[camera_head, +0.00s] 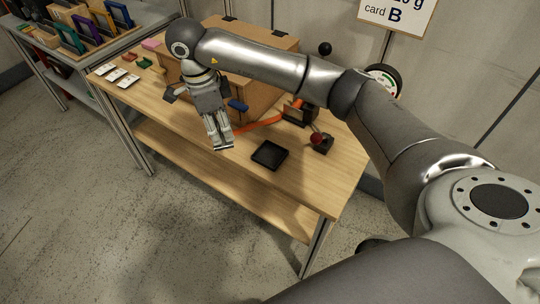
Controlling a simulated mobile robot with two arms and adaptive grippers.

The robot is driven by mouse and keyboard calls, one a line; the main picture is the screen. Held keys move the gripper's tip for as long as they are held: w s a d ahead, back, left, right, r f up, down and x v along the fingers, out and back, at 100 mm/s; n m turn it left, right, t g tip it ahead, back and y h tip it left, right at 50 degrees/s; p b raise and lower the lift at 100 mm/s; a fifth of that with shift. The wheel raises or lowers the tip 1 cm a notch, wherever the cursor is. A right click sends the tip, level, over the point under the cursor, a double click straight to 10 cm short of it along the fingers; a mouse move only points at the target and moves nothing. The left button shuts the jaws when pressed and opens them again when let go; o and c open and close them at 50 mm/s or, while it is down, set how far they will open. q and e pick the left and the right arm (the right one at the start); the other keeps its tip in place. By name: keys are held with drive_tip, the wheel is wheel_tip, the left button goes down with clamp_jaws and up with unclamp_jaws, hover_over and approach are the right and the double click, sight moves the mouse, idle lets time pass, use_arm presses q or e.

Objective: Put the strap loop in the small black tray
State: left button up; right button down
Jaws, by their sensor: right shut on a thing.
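My right gripper (223,146) reaches down over the front of the wooden table, left of the tray. It is shut on the orange strap loop (262,123). The strap runs from beside the fingers to the right, towards a dark clamp-like block. Its part between the fingers is too small to make out. The small black tray (270,154) lies flat near the table's front edge, right of the gripper and apart from it; it looks empty. My left gripper is not in view.
A cardboard box (255,50) stands behind my right arm. A dark block with a red knob (317,138) sits right of the tray. Several white cards (117,76) lie at the table's left end. The table front right of the tray (310,190) is clear.

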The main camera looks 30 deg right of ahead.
drive_tip(key=m, duration=0.4)
drive_tip(key=w+m, duration=0.1)
drive_tip(key=m, duration=0.1)
drive_tip(key=shift+a+g+y, duration=0.1)
drive_tip(key=shift+g+y, duration=0.2)
drive_tip(key=m, duration=0.3)
drive_tip(key=shift+w+a, duration=0.1)
drive_tip(key=shift+w, duration=0.05)
drive_tip(key=shift+m, duration=0.3)
drive_tip(key=s+d+f+p, duration=0.1)
drive_tip(key=d+f, duration=0.2)
drive_tip(key=d, duration=0.1)
drive_tip(key=d+f+p, duration=0.1)
drive_tip(key=d+f, duration=0.2)
drive_tip(key=d, duration=0.2)
drive_tip(key=s+d+f+p, duration=0.1)
drive_tip(key=d+f, duration=0.2)
drive_tip(key=d, duration=0.1)
drive_tip(key=shift+s+d+f, duration=0.2)
drive_tip(key=shift+s, duration=0.15)
wheel_tip(320, 180, down, 3)
drive_tip(key=shift+s+d+f+p, duration=0.1)
drive_tip(key=shift+d+f+p, duration=0.05)
drive_tip(key=shift+p, duration=0.2)
drive_tip(key=shift+f, duration=0.1)
drive_tip(key=shift+f, duration=0.1)
